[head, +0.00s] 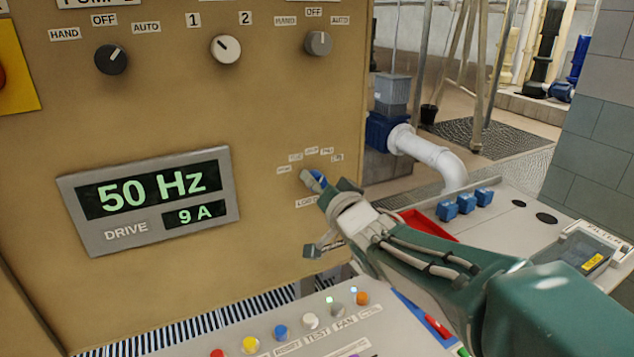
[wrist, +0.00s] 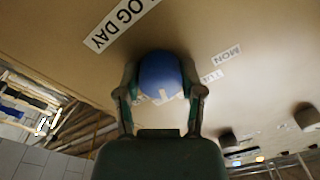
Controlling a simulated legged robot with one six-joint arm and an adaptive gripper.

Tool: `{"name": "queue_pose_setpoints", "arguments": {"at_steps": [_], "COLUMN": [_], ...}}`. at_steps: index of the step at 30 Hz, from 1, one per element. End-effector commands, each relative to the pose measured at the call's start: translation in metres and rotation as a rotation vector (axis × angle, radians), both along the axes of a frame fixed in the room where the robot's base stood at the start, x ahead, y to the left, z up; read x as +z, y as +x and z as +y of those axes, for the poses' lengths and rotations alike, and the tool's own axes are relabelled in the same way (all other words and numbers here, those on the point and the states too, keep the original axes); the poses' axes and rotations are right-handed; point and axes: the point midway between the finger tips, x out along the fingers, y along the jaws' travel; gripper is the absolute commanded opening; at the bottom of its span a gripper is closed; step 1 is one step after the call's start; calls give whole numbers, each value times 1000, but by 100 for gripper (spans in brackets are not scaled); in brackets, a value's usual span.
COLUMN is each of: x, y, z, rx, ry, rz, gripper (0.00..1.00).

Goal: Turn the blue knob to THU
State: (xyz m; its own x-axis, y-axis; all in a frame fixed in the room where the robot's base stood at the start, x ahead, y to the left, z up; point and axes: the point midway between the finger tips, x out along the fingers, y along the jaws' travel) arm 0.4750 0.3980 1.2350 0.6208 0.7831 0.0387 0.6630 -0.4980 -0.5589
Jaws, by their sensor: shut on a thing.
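The blue knob (head: 319,179) sits on the tan panel (head: 262,120), mostly covered by my gripper in the head view. In the wrist view the round blue knob (wrist: 160,75) is between the two fingers of my gripper (wrist: 161,92), one on each side. My gripper (head: 314,181) is shut on the knob. Small day labels (head: 312,151) arc above it, too small to read in the head view. The wrist view shows the MON label (wrist: 226,56) and LOG DAY label (wrist: 121,24) upside down or tilted. A pale mark shows on the knob; I cannot tell which day it indicates.
A black selector (head: 110,60), a white selector (head: 226,48) and a grey selector (head: 318,43) are higher on the panel. The drive display (head: 150,199) reads 50 Hz. Below are coloured buttons (head: 281,332). A red tray (head: 428,224) and blue blocks (head: 466,203) lie right, beyond my arm.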

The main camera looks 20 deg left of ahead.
Motion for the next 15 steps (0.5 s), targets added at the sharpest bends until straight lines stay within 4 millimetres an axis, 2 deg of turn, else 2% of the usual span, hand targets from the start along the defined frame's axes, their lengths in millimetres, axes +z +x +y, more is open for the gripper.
{"name": "queue_pose_setpoints", "arguments": {"at_steps": [15], "x": [-3], "y": [1], "z": [0], "rx": [-2], "ry": [50], "rz": [75], "gripper": [3]}}
